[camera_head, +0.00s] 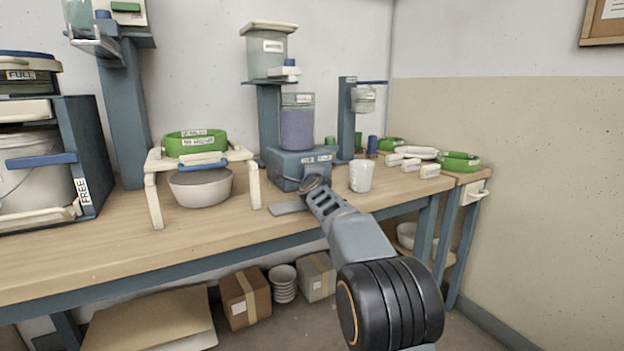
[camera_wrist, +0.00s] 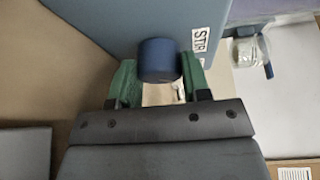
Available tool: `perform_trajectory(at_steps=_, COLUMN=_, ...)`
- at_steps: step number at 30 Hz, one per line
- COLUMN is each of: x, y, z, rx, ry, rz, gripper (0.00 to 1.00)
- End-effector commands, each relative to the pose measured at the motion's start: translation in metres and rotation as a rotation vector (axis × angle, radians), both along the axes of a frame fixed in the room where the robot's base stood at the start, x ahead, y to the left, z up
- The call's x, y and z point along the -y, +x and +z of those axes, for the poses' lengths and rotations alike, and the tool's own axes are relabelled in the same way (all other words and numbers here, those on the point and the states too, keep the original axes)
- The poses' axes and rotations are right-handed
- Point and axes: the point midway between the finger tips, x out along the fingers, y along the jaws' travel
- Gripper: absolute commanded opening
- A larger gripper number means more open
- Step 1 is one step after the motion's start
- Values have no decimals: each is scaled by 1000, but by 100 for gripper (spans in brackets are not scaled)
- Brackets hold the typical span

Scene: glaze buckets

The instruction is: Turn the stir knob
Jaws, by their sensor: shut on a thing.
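The stir knob (camera_wrist: 157,60) is a dark blue cylinder on the face of a blue-grey box in the wrist view. In the head view the box (camera_head: 284,168) stands on the bench with a clear jar of purple glaze (camera_head: 297,125) on top. My gripper (camera_head: 314,184) is at the box's front, and it hides the knob there.
A white cup (camera_head: 361,176) stands just right of my gripper. A flat grey plate (camera_head: 290,208) lies left of it. A cream stand (camera_head: 154,200) over a bowl (camera_head: 200,187) is further left. White blocks (camera_head: 411,164) and green rings (camera_head: 459,162) are at the right.

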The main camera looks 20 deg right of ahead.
Motion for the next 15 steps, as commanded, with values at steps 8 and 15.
perform_trajectory(at_steps=8, x=0, y=0, z=0, rx=0, ry=-1, rz=1, gripper=46)
perform_trajectory(at_steps=15, x=0, y=0, z=0, rx=0, ry=0, rz=0, gripper=69)
